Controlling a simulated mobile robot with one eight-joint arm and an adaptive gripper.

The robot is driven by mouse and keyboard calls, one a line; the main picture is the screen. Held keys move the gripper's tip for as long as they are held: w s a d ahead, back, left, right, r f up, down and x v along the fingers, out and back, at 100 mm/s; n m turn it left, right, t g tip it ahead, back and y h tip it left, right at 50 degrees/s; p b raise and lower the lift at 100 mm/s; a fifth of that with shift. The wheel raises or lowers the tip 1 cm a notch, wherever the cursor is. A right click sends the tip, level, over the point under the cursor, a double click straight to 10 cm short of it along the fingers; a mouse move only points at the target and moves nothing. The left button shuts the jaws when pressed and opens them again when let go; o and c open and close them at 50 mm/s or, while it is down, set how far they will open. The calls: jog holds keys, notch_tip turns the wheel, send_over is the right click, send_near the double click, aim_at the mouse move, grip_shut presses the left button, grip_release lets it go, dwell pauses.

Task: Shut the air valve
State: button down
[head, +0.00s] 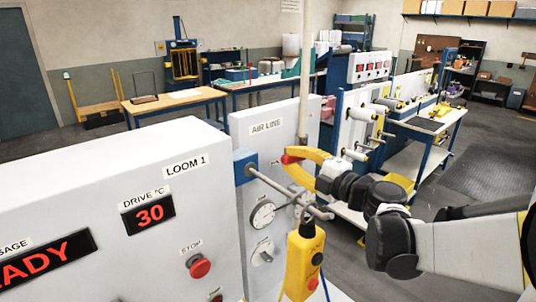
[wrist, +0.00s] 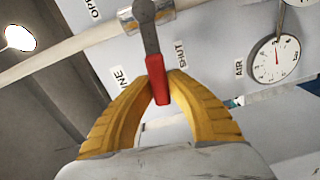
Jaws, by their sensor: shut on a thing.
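The air valve sits on a pale pipe (head: 305,75) in front of the AIR LINE panel (head: 240,122). In the wrist view its grey lever (wrist: 149,35) runs from the metal valve body (wrist: 128,22) to a red handle (wrist: 158,82). The lever lies across the pipe, with its red end near the SHUT label (wrist: 181,55); the OPEN label (wrist: 95,8) is at the upper left. My gripper (wrist: 160,82) has its yellow fingers closed on the red handle. In the head view the red handle (head: 291,159) shows at the yellow fingertips.
A pressure gauge (head: 263,214) and a knob (head: 262,252) are on the panel below. A yellow pendant box (head: 303,262) hangs close under my gripper, by a metal rod (head: 285,193). The Loom 1 cabinet (head: 110,190) stands at left.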

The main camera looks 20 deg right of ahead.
jog(key=shift+f, duration=0.1)
dwell(0.3)
jog(key=c, duration=1.3)
grip_release()
jog(key=shift+w, duration=0.1)
jog(key=v, duration=1.2)
jog(key=shift+c, duration=0.5)
